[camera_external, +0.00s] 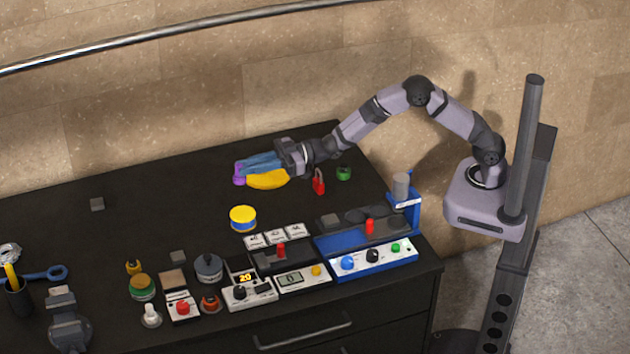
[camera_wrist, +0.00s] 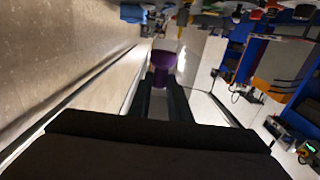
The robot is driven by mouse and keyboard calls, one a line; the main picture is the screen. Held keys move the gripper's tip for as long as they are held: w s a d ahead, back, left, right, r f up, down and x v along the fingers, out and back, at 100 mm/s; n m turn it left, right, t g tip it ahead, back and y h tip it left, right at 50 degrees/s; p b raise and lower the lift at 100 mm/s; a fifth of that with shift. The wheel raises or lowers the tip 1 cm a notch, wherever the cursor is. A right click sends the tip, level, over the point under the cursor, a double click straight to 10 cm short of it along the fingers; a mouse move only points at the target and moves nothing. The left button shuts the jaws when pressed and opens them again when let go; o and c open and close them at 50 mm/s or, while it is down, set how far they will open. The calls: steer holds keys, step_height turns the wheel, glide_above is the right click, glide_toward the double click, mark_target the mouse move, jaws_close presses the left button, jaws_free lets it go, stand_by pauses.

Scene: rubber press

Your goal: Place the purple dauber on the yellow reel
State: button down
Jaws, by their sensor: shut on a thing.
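The purple dauber (camera_external: 238,180) is at the tip of my gripper (camera_external: 246,166), which is shut on it. The wrist view shows the dauber (camera_wrist: 164,60) held between the two dark fingertips (camera_wrist: 163,88). A round reel with a yellow top and a blue band (camera_external: 243,217) stands on the black table, nearer the camera than my gripper. I cannot tell the height of the dauber above the table.
A red padlock (camera_external: 319,186) and a green ring (camera_external: 343,174) are right of the disc. A blue press (camera_external: 405,215) and control boxes (camera_external: 290,280) fill the front right. Stamps and small pots crowd the front. The table's left rear is mostly clear.

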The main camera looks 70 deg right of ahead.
steer(key=shift+f+p, duration=1.25)
steer(key=shift+f, duration=3.25)
steer(key=shift+f+b, duration=0.7)
steer(key=shift+b, duration=0.05)
steer(key=c, duration=1.6)
jaws_free()
steer(key=shift+f, duration=0.1)
steer(key=shift+c, duration=0.2)
